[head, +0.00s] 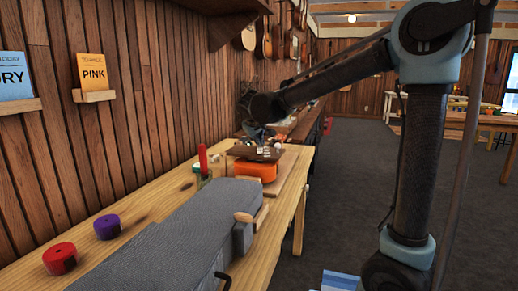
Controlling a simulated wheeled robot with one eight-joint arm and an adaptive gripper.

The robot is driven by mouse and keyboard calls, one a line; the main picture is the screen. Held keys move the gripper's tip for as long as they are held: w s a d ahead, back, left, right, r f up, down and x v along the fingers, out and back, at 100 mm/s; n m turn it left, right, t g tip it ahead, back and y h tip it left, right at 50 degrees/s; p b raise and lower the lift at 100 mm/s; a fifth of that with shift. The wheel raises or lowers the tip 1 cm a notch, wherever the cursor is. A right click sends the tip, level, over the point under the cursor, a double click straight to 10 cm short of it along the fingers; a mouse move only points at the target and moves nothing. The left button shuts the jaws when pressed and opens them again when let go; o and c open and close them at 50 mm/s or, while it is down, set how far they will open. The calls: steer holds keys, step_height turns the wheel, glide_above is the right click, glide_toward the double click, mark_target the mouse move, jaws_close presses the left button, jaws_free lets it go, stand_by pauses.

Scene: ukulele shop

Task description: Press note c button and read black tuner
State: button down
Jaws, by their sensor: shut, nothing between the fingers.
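A dark brown board (255,152) with several small pale pieces on top sits on or just above an orange object (258,171) on the wooden workbench. The pale pieces may be buttons, but any note letters are too small to read, so I cannot pick out note c. My gripper (262,139) is shut and empty, at the far end of my arm, over or close to the back of the board. I cannot tell whether its tips touch anything. I cannot make out the black tuner for certain among the small dark things there.
A long grey case-like object (165,240) fills the near workbench (140,203). Red (60,259) and purple (107,227) rolls lie left of it. An upright red item (203,158) stands left of the board. A plank wall borders the left; dark floor (345,190) is open at right.

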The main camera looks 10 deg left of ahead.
steer(key=shift+r, duration=0.95)
steer(key=shift+r, duration=2.55)
